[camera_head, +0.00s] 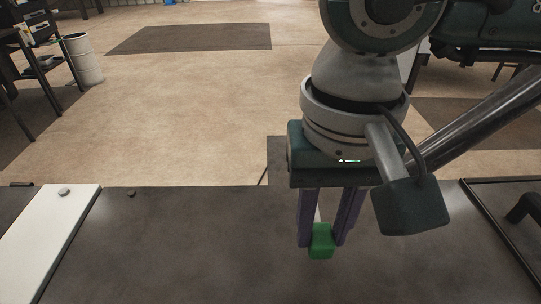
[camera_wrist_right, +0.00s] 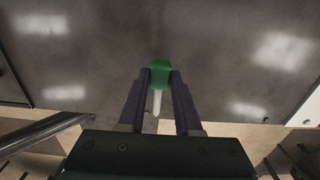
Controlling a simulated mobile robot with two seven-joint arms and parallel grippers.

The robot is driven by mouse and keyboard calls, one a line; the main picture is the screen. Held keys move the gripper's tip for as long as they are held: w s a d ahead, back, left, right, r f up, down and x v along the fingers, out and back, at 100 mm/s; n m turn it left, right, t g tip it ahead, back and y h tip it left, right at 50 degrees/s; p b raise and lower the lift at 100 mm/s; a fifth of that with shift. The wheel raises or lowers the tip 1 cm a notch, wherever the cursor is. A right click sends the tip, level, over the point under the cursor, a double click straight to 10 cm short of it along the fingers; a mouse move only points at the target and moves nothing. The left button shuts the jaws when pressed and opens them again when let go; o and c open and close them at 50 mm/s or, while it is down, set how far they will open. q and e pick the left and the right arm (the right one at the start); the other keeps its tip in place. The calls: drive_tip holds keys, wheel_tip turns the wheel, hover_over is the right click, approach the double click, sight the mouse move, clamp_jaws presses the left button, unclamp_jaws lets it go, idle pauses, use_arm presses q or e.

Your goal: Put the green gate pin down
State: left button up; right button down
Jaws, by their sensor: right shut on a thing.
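The green gate pin (camera_head: 321,242) has a green block-like head, held between the fingertips of my right gripper (camera_head: 322,240) over the dark table top (camera_head: 200,250). In the right wrist view the pin's green head (camera_wrist_right: 160,72) sits between the two purple fingers, and a pale shaft runs from it back between the fingers. My right gripper in that view (camera_wrist_right: 160,80) is shut on the head. Whether the pin touches the table top cannot be told. My left gripper is not in view.
A white panel (camera_head: 50,240) lies at the left of the table, with a small round knob (camera_head: 63,192) on it. A dark framed tray (camera_head: 500,222) lies at the right edge. The table between them is mostly clear. A white bin (camera_head: 82,60) stands on the floor beyond.

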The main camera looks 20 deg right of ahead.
sight(313, 267)
drive_tip(key=shift+f, duration=2.5)
drive_tip(key=shift+f, duration=0.15)
drive_tip(key=c, duration=0.6)
unclamp_jaws()
drive_tip(key=shift+r, duration=0.35)
wheel_tip(313, 267, up, 12)
drive_tip(key=shift+f+b, duration=0.15)
drive_tip(key=shift+b, duration=0.35)
